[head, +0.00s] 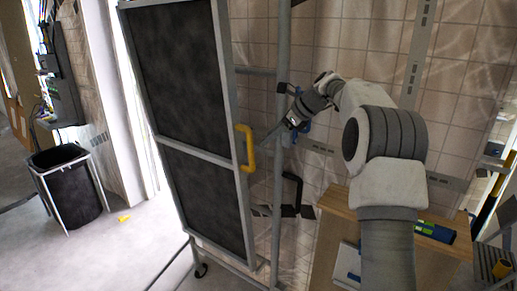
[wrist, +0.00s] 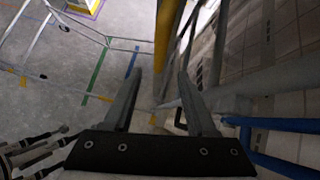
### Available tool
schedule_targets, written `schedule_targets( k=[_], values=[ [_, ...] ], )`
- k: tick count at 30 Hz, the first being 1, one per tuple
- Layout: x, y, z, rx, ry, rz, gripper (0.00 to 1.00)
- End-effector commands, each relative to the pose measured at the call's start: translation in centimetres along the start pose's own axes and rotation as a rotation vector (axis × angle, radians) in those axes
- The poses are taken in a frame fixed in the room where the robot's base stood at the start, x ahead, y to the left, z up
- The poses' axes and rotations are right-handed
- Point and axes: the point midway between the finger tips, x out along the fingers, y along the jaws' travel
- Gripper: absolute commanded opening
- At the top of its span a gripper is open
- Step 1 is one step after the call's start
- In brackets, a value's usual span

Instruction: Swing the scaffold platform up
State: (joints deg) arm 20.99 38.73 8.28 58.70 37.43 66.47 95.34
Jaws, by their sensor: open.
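The scaffold platform (head: 187,75) is a dark panel in a grey frame, standing steeply upright in the head view. A yellow handle (head: 245,148) sits on its right edge, and it also shows in the wrist view (wrist: 165,40). My gripper (head: 268,138) is just right of the handle in the head view, with its fingers pointing towards it. In the wrist view my gripper (wrist: 158,76) is open, and the handle shows at and beyond the fingertips, nearer the right finger. I cannot tell whether a finger touches it. The panel's far side is hidden.
A grey scaffold post (head: 280,190) stands close to my gripper. A wooden bench (head: 330,228) is at the lower right, by the tiled wall (head: 345,45). A black bin (head: 75,190) stands at the left. The floor (head: 120,250) left of the scaffold is mostly clear.

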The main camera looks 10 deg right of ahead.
Motion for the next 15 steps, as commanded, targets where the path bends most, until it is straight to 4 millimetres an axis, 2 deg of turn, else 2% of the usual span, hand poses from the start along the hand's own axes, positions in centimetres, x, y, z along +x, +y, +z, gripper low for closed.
schedule_targets(
  k=[3, 6, 10, 15],
  values=[
    [-2.8, -0.1, -0.1, 0.0, 0.0, -0.005, 0.57],
    [-4.6, -0.1, -0.1, 0.0, 0.0, -0.004, 0.57],
    [-6.1, -0.1, 0.0, 0.0, -0.001, -0.003, 0.57],
    [-6.9, 0.0, 0.0, -0.001, 0.0, 0.0, 0.57]
  ],
)
